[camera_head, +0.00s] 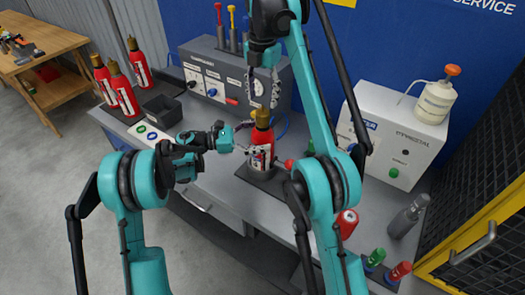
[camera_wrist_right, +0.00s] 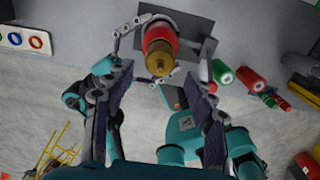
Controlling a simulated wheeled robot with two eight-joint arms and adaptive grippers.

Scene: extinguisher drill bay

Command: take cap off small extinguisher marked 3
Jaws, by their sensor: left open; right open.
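A small red extinguisher (camera_head: 260,152) with a brass cap (camera_head: 262,118) stands upright on a dark plate on the bench. Its label is too small to read. In the right wrist view the extinguisher (camera_wrist_right: 160,42) shows from above, cap (camera_wrist_right: 165,74) toward the camera. My left gripper (camera_head: 250,150) is open at the body from the left, its fingers at either side; contact is unclear. My right gripper (camera_head: 263,90) points down above the cap, open and empty; in its wrist view the jaws (camera_wrist_right: 160,88) are wide apart, with the cap between them in the picture.
Several red extinguishers with brass tops (camera_head: 120,90) stand at the back left beside a black bin (camera_head: 161,111). A grey control box (camera_head: 205,78) is behind. A white cabinet (camera_head: 392,140) with a white bottle (camera_head: 436,100) stands right.

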